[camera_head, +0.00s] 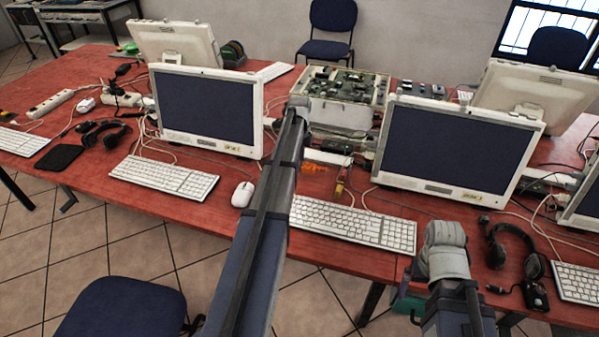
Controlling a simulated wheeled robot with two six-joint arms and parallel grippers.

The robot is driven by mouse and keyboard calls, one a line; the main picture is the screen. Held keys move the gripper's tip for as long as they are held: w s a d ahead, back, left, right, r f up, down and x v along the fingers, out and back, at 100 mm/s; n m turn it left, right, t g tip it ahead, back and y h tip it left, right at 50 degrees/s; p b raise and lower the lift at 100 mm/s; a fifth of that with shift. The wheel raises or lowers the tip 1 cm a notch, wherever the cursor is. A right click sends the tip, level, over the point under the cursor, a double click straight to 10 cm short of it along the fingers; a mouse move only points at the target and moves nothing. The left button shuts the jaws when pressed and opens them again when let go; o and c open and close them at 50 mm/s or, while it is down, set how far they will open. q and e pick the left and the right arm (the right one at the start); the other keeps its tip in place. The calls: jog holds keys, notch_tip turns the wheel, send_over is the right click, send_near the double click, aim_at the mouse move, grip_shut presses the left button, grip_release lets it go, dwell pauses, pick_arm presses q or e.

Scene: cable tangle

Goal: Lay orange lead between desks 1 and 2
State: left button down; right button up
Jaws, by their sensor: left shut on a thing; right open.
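A small coiled stretch of orange lead (313,167) shows on the red desk top, between the left and right monitors and just right of my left arm. My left arm reaches forward over the desk. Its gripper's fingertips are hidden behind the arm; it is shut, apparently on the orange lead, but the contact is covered. My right arm is at the desk's front edge, right of the middle keyboard. Its gripper is open, and its fingers are mostly hidden. The red desks (95,200) look like one long row, with no numbers readable.
Monitors (208,110) and (448,150), keyboards (165,177) and (352,222), a mouse (243,194), an opened computer case (345,85) and headphones (512,250) crowd the desks. A red-and-yellow tool (342,180) lies near the lead. A chair (120,308) stands in front.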

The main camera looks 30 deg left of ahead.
pick_arm(q)
notch_tip(320, 180, down, 4)
jog(key=b, duration=0.3)
jog(key=shift+r, duration=0.2)
jog(key=c, duration=0.7)
grip_release()
jog(key=shift+f+b, duration=0.2)
jog(key=shift+b, duration=0.1)
jog(key=o, duration=0.4)
jog(key=shift+r, duration=0.1)
jog(key=shift+o, duration=0.2)
notch_tip(320, 180, up, 12)
jog(key=p, duration=1.2)
jog(key=shift+r, duration=0.15)
